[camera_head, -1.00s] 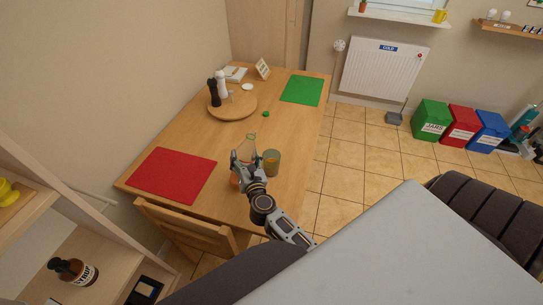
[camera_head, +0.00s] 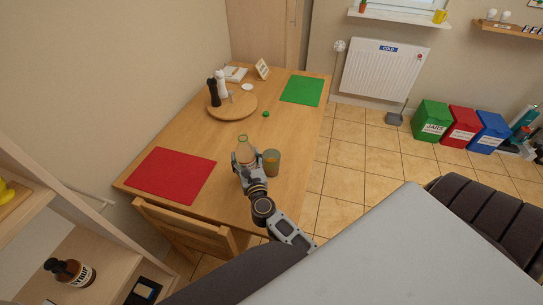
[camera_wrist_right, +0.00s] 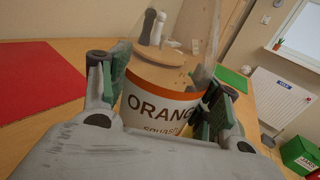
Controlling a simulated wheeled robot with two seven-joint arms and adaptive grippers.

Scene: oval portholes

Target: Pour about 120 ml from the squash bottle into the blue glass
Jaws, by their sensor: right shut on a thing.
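The squash bottle (camera_head: 244,153) is clear, with a white and orange label reading "ORANGE SQUASH" in the right wrist view (camera_wrist_right: 162,108). My right gripper (camera_head: 246,165) is shut around it, with a finger on each side of the label. The bottle stands close to upright, its open neck up. Whether the bottle's base touches the table is hidden by the gripper. My left gripper is out of view.
A small green cap-like thing (camera_head: 266,114) lies behind the bottle. A round wooden board (camera_head: 238,106) holds dark and white mills. A red mat (camera_head: 170,175) lies left and a green mat (camera_head: 302,90) lies at the far right. A chair (camera_head: 185,228) stands at the near edge.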

